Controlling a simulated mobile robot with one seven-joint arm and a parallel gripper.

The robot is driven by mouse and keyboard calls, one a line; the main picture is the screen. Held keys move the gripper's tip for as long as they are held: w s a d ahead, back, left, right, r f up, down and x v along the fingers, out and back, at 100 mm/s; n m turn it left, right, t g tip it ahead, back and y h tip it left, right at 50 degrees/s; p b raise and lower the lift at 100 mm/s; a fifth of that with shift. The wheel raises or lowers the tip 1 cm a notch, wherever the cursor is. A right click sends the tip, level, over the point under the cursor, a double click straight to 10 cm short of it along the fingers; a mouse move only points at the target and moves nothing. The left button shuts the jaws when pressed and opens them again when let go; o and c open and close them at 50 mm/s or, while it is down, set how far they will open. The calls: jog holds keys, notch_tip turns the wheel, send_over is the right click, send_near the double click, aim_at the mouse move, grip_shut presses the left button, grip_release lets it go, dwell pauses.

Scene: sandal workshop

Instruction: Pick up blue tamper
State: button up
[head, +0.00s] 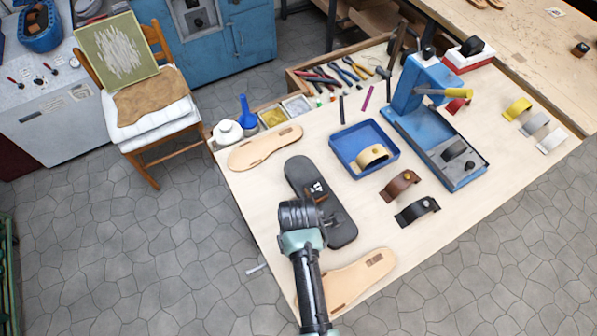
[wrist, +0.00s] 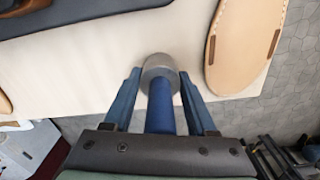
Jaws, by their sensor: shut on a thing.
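The blue tamper (wrist: 160,112) is between the two fingers of my gripper (wrist: 160,82) in the wrist view. It has a blue cylindrical handle and a round grey metal head pointing away from the palm. The fingers are shut on the handle, one on each side. Pale table top shows behind the head; I cannot tell whether the head touches it. In the head view my gripper (head: 303,216) is over the near left part of the workbench, beside a black sole. There its fingers and the tamper are hidden behind my wrist.
The black sole (head: 341,226) and tan insoles (head: 264,147) (head: 363,277) lie around my gripper. A blue tray (head: 340,146) holds a cream strap piece. A blue press (head: 420,85) stands behind. Brown (head: 399,186) and black (head: 417,210) strap pieces lie to the right.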

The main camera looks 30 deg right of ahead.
grip_shut()
jog(key=shift+r, duration=0.1)
notch_tip(320, 180, up, 10)
jog(key=shift+b, duration=0.8)
